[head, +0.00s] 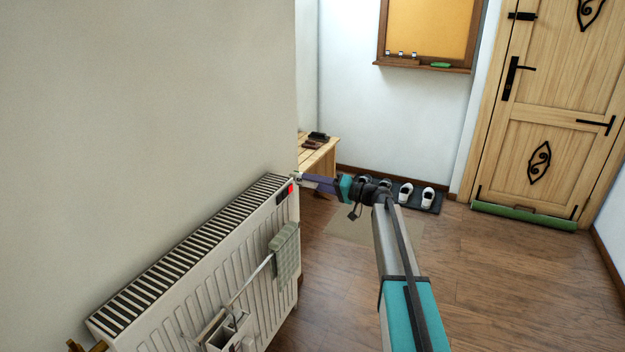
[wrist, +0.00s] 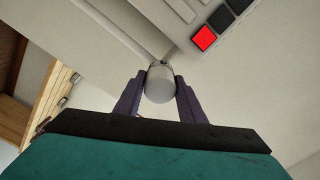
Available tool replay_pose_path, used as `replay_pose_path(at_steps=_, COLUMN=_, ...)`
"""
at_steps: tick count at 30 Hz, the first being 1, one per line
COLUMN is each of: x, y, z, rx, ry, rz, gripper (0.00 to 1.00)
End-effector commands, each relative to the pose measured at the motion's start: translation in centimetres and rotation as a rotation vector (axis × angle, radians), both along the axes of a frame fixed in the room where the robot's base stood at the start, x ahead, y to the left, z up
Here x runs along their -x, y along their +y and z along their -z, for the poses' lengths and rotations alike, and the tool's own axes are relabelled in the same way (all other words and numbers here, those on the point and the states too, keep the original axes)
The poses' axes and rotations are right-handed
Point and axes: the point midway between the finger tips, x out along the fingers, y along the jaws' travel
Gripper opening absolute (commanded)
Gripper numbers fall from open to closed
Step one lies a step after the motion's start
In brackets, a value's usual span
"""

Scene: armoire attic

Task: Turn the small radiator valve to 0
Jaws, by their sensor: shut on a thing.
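The radiator (head: 200,265) is white with a dark slatted top grille and stands against the wall at the left in the head view. The small valve (wrist: 160,82) is a pale rounded knob in the middle of the wrist view, at the radiator's end. My gripper (wrist: 160,88) is shut on the valve, with one purple finger on each side of it. In the head view my gripper (head: 299,181) reaches the radiator's far upper corner. The valve's markings cannot be read.
A red square (wrist: 204,38) shows on the radiator close to the valve. A cloth (head: 285,252) and a holder (head: 228,330) hang on the radiator's front. A wooden bench (head: 322,155) and a shoe mat (head: 428,207) lie beyond.

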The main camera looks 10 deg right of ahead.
Motion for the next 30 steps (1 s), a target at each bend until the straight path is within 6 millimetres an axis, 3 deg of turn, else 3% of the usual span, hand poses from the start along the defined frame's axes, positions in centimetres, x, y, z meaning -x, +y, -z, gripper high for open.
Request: replay_pose_path(at_steps=30, x=0.04, y=-0.03, z=-0.28, rx=-0.566, ry=0.784, rz=-0.001, gripper=0.14)
